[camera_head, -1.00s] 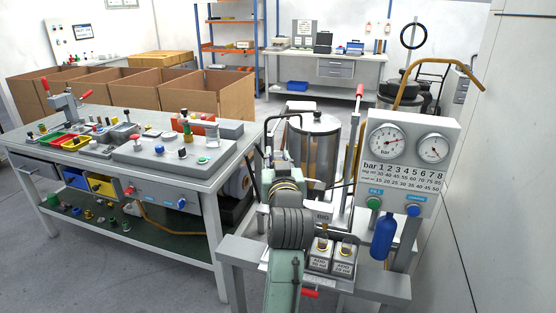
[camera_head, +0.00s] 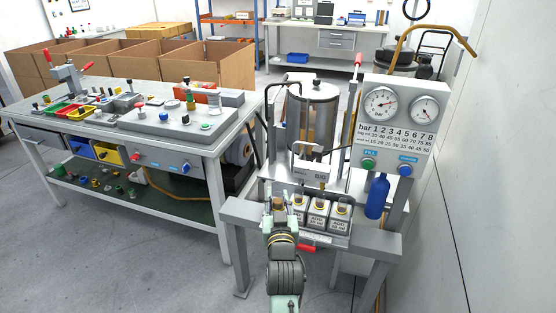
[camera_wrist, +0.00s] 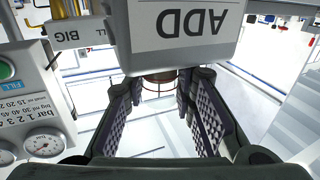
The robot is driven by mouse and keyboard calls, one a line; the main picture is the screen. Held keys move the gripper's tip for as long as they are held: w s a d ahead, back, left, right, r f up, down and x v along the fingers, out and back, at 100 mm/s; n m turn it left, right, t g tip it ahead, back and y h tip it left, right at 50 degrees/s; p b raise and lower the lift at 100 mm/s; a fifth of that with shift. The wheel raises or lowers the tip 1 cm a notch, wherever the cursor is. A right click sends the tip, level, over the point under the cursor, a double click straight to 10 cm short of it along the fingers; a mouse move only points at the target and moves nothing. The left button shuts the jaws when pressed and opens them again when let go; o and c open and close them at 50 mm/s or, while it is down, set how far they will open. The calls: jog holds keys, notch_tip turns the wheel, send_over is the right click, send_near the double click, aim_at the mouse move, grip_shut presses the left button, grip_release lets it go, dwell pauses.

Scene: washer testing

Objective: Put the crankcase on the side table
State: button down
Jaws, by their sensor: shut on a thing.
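My gripper (camera_head: 279,212) is in front of the grey test stand (camera_head: 236,213), left of the boxes labelled ADD. It is shut on a small brown part (camera_head: 278,203), which I take to be the crankcase. In the wrist view the part (camera_wrist: 160,77) shows between the fingers, mostly hidden behind a grey block labelled ADD (camera_wrist: 185,35). I cannot tell its full shape. A table (camera_head: 217,147) with bins and fittings stands at the left, apart from my gripper. I cannot tell whether it is the side table.
The gauge panel (camera_head: 398,120) and a blue bottle (camera_head: 377,197) stand right of my gripper. A metal tank (camera_head: 315,115) stands behind it. The ADD boxes (camera_head: 318,215) sit close on its right. Cardboard boxes (camera_head: 150,70) stand at the back. The floor at left front is clear.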

jog(key=s+f, duration=0.2)
jog(key=f, duration=1.3)
jog(key=s+f+h, duration=0.1)
jog(key=s+f, duration=0.2)
jog(key=f, duration=1.3)
jog(key=shift+a+m, duration=0.2)
jog(key=shift+m, duration=0.1)
